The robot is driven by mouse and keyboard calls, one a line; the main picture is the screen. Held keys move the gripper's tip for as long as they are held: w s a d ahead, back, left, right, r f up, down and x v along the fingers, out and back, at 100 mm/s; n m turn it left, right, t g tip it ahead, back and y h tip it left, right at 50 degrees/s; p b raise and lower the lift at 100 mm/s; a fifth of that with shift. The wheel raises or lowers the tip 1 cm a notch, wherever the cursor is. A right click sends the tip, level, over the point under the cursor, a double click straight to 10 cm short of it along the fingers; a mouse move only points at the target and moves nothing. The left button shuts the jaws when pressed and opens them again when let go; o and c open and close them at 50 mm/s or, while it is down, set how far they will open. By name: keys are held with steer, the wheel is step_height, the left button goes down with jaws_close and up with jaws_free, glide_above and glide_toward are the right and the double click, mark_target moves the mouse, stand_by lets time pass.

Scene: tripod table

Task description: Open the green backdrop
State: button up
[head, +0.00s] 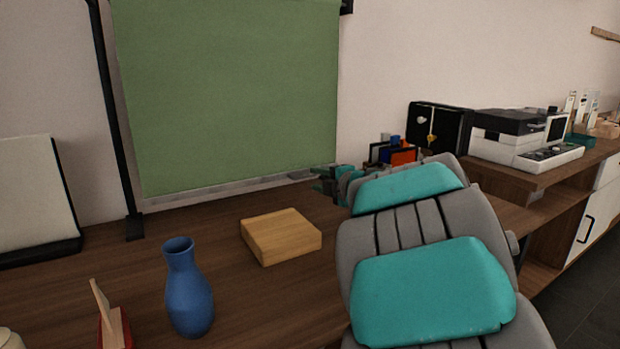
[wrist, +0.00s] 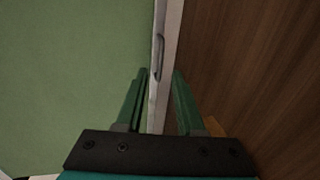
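The green backdrop (head: 230,95) hangs against the wall at the back of the table and is pulled far down. A pale bar (head: 215,194) runs along its lower edge, just above the tabletop. In the wrist view the backdrop (wrist: 70,70) fills the left side, with the bar (wrist: 168,30) upright in the picture and a small dark-edged handle (wrist: 159,57) on it. My gripper (head: 320,180) is by the bar's right end. In the wrist view its two green fingers (wrist: 160,74) are apart, one on each side of the bar and handle; contact is not visible.
A wooden block (head: 280,236) and a blue vase (head: 188,290) stand on the table (head: 130,268). A black post (head: 118,120) rises left of the backdrop, beside a white panel (head: 35,190). Colored items (head: 400,153) and a coffee machine (head: 520,135) are at right.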

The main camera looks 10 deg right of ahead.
mark_target(307, 176)
steer(key=x, duration=0.5)
steer(key=shift+w, duration=0.25)
jaws_close()
stand_by(1.2)
